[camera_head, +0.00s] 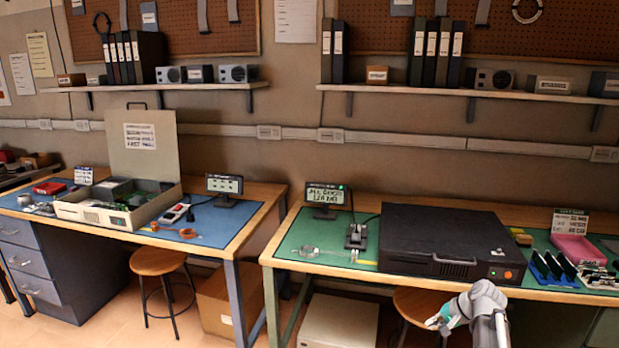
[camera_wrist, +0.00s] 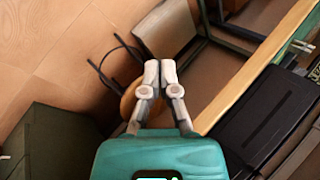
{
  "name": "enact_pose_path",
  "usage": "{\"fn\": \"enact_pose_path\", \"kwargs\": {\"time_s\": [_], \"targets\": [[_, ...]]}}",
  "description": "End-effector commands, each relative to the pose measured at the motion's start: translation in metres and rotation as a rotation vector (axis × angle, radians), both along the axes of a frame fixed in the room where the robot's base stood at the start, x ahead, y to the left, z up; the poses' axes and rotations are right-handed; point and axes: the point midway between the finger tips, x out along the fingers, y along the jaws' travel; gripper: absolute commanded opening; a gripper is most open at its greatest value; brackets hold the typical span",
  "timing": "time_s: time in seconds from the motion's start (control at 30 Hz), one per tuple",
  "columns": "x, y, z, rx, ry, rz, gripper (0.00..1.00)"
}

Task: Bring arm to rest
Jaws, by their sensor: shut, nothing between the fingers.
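My gripper (camera_wrist: 159,72) shows in the wrist view with its two grey fingers together and nothing between them. Its teal body fills the bottom of that view. In the head view my gripper (camera_head: 438,320) is at the lower right, in front of the right workbench's front edge and below its top. My grey arm comes down beside it. In the wrist view the fingers appear over the floor side of the bench, with a stool seat (camera_wrist: 130,98) partly hidden behind them.
The right workbench (camera_head: 290,258) bears a black case (camera_head: 430,235), a small display (camera_head: 327,197) and a pink bin (camera_head: 577,249). The left workbench (camera_head: 225,240) bears an open case (camera_head: 95,212). A wooden stool (camera_head: 158,262) and a cardboard box (camera_head: 215,303) stand on the floor.

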Motion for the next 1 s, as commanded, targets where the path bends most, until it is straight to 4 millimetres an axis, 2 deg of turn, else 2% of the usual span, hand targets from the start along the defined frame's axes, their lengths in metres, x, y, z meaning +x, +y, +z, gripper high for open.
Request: {"fn": "enact_pose_path", "kwargs": {"time_s": [0.03, 0.1, 0.5, 0.7, 1.0], "targets": [[-0.008, 0.018, -0.004, -0.031, 0.013, 0.043, 0.0], [-0.016, 0.036, -0.008, -0.077, 0.032, 0.099, 0.0], [-0.07, 0.123, -0.029, -0.343, 0.13, 0.418, 0.0], [-0.098, 0.152, -0.034, -0.464, 0.168, 0.557, 0.0], [-0.126, 0.175, -0.036, -0.589, 0.203, 0.694, 0.0]]}}
